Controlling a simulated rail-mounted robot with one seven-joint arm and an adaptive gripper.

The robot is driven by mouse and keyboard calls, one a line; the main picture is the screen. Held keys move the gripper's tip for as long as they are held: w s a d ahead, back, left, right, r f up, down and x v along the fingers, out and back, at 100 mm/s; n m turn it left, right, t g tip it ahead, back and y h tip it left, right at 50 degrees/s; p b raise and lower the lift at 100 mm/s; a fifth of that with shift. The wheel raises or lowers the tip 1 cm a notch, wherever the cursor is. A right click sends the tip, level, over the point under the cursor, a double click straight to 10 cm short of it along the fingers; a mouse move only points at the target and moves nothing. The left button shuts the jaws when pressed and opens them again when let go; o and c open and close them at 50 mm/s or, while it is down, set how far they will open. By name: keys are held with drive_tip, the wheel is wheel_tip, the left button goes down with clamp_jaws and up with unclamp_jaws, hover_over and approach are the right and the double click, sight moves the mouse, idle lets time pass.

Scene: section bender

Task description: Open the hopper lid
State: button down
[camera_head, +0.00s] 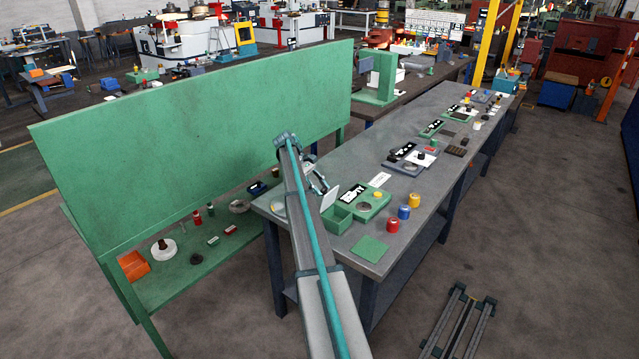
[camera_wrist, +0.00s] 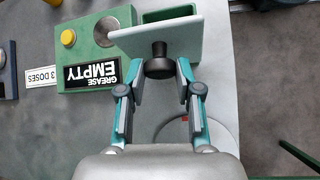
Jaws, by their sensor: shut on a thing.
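The pale hopper lid (camera_head: 350,194) stands tilted up beside the open green hopper (camera_head: 338,220) on the grey bench. In the wrist view the lid (camera_wrist: 198,40) is a flat plate with a dark round knob (camera_wrist: 158,64) on its near face, and part of the hopper's green rim (camera_wrist: 170,13) shows beyond it. My gripper (camera_wrist: 158,74) is shut on the knob, one finger on each side. In the head view my gripper (camera_head: 322,184) is at the left of the lid, and the knob is hidden there.
A green unit (camera_wrist: 98,32) with a "GREASE EMPTY" sign and yellow button adjoins the hopper. Red, blue and yellow cylinders (camera_head: 403,212) and a green square (camera_head: 370,249) lie nearby. A tall green panel (camera_head: 190,140) stands to the left of my arm.

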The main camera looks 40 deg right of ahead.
drive_tip(key=shift+w+f+g+p, duration=0.1)
drive_tip(key=shift+w+g+p, duration=0.2)
drive_tip(key=shift+p, duration=0.15)
drive_tip(key=shift+s+f, duration=0.1)
drive_tip(key=c, duration=0.8)
unclamp_jaws()
